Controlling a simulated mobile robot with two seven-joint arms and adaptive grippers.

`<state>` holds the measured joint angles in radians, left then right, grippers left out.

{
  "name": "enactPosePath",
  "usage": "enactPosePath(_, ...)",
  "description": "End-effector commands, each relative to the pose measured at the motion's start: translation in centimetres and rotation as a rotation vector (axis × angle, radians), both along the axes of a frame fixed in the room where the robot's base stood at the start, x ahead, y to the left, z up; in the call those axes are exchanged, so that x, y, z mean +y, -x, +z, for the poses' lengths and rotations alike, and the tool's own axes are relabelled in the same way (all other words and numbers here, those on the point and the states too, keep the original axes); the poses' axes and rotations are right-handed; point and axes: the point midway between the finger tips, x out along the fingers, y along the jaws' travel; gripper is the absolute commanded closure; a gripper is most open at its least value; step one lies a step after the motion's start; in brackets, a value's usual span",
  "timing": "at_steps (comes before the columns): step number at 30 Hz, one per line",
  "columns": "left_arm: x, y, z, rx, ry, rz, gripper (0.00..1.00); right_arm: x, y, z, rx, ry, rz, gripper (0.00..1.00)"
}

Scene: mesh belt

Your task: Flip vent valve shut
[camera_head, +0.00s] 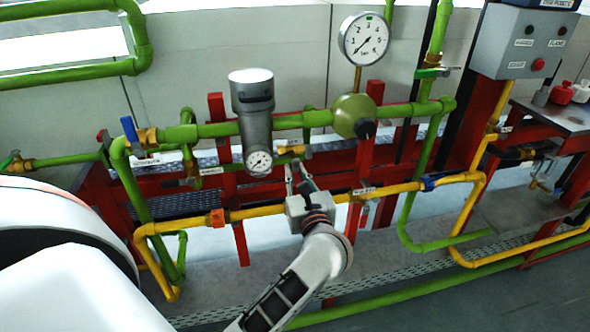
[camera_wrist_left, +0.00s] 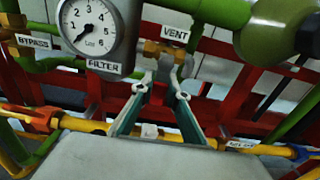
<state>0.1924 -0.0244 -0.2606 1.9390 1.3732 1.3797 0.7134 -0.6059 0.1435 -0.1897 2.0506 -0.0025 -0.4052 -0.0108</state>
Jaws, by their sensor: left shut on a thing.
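The vent valve (camera_head: 291,149) is a small brass fitting below the green pipe, right of the grey filter housing. In the left wrist view, the vent valve (camera_wrist_left: 153,49) sits beside a white VENT label (camera_wrist_left: 174,33). A grey lever part (camera_wrist_left: 166,70) comes down from it between my fingers. My left gripper (camera_head: 295,167) reaches up to the valve from below. In the left wrist view, my left gripper (camera_wrist_left: 161,91) has its fingertips on both sides of the lever, shut on it. The fingers hide part of the lever, and its exact angle is hard to tell. My right gripper is not in view.
The filter gauge (camera_head: 259,162) is close left of my gripper. A green round regulator (camera_head: 354,116) is at upper right. A yellow pipe (camera_head: 262,211) with an orange-handled valve runs behind my wrist. Red frame posts (camera_head: 367,150) stand nearby. A grey control box (camera_head: 525,42) is at far right.

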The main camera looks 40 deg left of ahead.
Motion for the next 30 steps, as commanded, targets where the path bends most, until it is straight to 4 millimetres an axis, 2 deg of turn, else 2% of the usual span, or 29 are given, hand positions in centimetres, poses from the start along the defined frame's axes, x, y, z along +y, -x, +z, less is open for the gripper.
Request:
enactPosePath(4, 0.1, 0.1, 0.0, 0.021, -0.020, 0.000, 1.00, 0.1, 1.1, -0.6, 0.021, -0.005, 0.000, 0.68)
enactPosePath(10, 0.1, 0.1, -0.1, 0.022, -0.020, 0.001, 1.00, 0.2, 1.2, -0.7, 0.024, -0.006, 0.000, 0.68)
enactPosePath(11, 0.1, 0.1, -0.1, 0.022, -0.020, 0.001, 0.78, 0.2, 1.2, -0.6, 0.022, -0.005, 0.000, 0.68)
enactPosePath(12, 0.1, 0.1, -0.1, 0.022, -0.020, 0.001, 0.68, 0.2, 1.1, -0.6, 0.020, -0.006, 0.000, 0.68)
enactPosePath(23, -0.1, 0.2, -0.1, 0.020, -0.018, 0.000, 0.68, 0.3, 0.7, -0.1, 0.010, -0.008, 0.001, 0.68)
enactPosePath(30, -2.3, 2.1, -0.2, 0.022, -0.015, -0.001, 0.68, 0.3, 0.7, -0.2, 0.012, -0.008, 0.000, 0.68)
